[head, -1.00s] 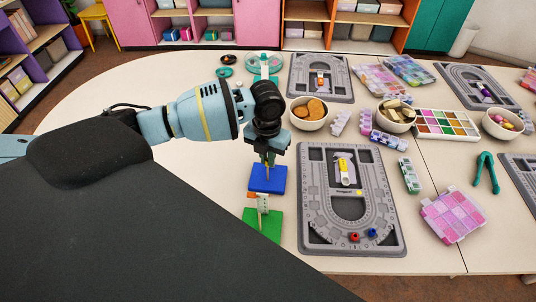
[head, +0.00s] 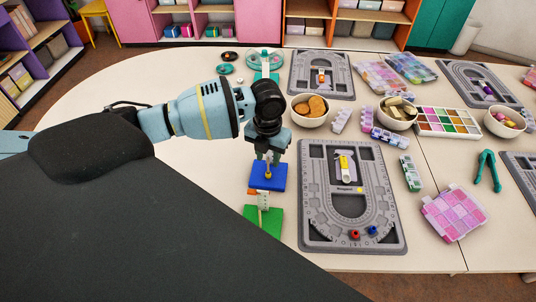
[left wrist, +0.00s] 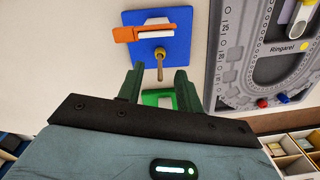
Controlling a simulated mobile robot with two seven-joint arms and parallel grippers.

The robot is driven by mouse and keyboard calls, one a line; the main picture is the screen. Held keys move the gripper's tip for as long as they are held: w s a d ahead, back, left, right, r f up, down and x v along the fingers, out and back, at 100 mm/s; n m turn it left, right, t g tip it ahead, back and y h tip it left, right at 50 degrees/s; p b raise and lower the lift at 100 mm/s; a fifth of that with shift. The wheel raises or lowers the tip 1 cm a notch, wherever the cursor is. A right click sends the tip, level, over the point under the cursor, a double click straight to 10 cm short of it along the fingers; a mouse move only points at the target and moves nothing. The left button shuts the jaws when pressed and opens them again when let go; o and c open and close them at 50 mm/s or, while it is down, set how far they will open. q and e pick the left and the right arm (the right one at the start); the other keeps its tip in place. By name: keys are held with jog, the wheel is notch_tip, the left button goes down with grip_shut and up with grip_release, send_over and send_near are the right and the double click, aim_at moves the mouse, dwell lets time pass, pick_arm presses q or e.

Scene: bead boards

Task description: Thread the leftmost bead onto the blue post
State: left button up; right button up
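The blue base (head: 277,186) lies left of the grey bead board, and its thin post (left wrist: 160,74) stands upright. A small tan-yellow bead (left wrist: 159,54) appears to sit around the foot of this post; in the head view it is a small tan spot (head: 268,175). My left gripper (head: 268,158) is just above the post. A red bead (head: 355,235), a blue bead (head: 372,230) and a yellow bead (head: 360,189) are on the grey bead board (head: 313,225). My right gripper is out of view.
A green base (head: 272,224) with its own post lies in front of the blue one. Bowls (head: 308,121) and a second grey board (head: 297,80) are behind. The table's left part is clear.

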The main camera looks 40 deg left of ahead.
pick_arm(q)
jog(key=shift+r, duration=3.9)
